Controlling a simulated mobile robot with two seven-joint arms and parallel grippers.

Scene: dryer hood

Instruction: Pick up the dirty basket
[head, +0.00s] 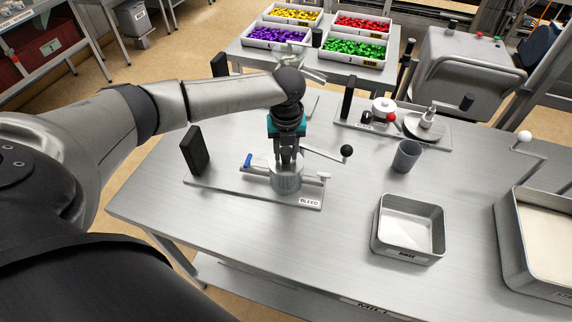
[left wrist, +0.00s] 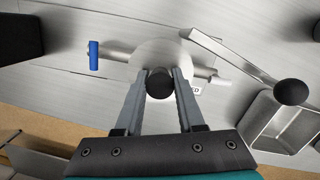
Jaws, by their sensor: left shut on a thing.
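My left gripper (head: 287,160) points down over a metal cylinder (head: 286,181) on a plate labelled BLEED (head: 225,187). In the left wrist view the fingers (left wrist: 159,80) are shut on a round black knob (left wrist: 159,86) at the top of the pale cylinder (left wrist: 163,53). I cannot pick out any thing clearly marked as the dirty basket. An open square metal tray (head: 408,254) with a small label stands at the right of the cylinder and apart from the gripper. My right gripper is not in view.
A blue-handled valve (head: 247,160) and a lever with a black ball (head: 346,151) flank the cylinder. A grey cup (head: 405,157), a larger tray (head: 510,240) and a fixture with a red knob (head: 391,117) share the table. Its front left is clear.

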